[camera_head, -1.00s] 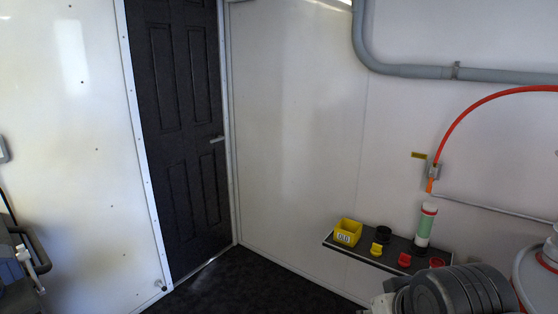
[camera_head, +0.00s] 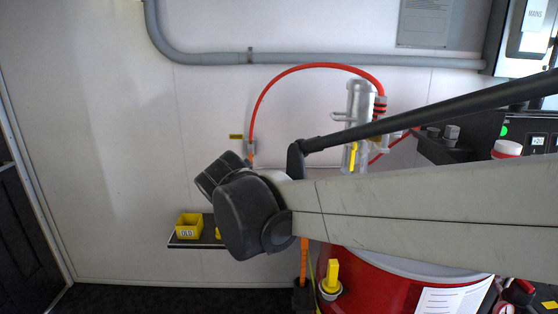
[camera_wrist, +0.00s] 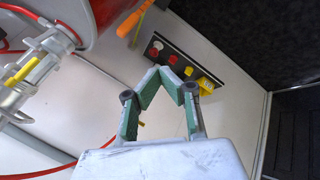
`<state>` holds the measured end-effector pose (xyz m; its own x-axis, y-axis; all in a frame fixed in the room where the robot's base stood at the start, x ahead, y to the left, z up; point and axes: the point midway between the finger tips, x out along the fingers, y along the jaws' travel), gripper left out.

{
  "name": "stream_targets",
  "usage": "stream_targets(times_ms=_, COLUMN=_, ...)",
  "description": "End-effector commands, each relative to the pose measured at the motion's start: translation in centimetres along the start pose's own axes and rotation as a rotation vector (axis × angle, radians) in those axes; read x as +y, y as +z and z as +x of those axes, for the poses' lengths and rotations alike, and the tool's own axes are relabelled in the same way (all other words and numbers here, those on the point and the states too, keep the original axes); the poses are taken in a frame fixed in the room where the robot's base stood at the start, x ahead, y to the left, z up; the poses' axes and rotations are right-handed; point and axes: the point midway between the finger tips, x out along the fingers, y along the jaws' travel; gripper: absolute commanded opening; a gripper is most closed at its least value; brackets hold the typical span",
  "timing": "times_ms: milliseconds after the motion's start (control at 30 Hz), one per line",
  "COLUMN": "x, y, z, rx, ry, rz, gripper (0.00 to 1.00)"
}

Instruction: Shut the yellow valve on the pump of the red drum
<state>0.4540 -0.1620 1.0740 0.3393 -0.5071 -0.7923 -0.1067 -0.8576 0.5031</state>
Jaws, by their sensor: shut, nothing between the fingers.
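The red drum (camera_head: 375,285) stands at lower right in the head view, partly behind my arm. The silver pump (camera_head: 360,103) rises above it, its lower part hidden by my arm. The yellow valve (camera_head: 353,157) is a lever lying roughly upright along the pump body. In the wrist view, the drum (camera_wrist: 75,18), pump (camera_wrist: 40,72) and yellow valve (camera_wrist: 24,68) are at upper left, with the lever roughly along the pump. My gripper (camera_wrist: 164,76) is shut and empty, its fingertips together, to the right of the pump and apart from it. The head view does not show the gripper.
A red hose (camera_head: 305,68) arcs from the wall to the pump. A wall shelf (camera_head: 190,243) holds a yellow bin (camera_head: 189,226) and caps. A yellow fitting (camera_head: 331,277) is at the drum's left side. An orange-handled tool (camera_wrist: 132,21) is near the drum. The left wall is clear.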

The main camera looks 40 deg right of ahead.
Motion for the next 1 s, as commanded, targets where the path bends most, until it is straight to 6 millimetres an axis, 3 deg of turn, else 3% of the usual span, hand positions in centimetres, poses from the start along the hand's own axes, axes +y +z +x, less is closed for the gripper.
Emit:
stream_targets(times_ms=200, x=6.2, y=-2.6, z=3.3, rx=-0.109, ry=0.2, rz=-0.034, gripper=0.0)
stream_targets(times_ms=600, x=16.3, y=-5.6, z=8.7, rx=-0.318, ry=0.568, rz=-0.075, gripper=0.0)
stream_targets(times_ms=1000, x=23.6, y=-6.4, z=13.4, rx=-0.527, ry=0.926, rz=-0.085, gripper=0.0)
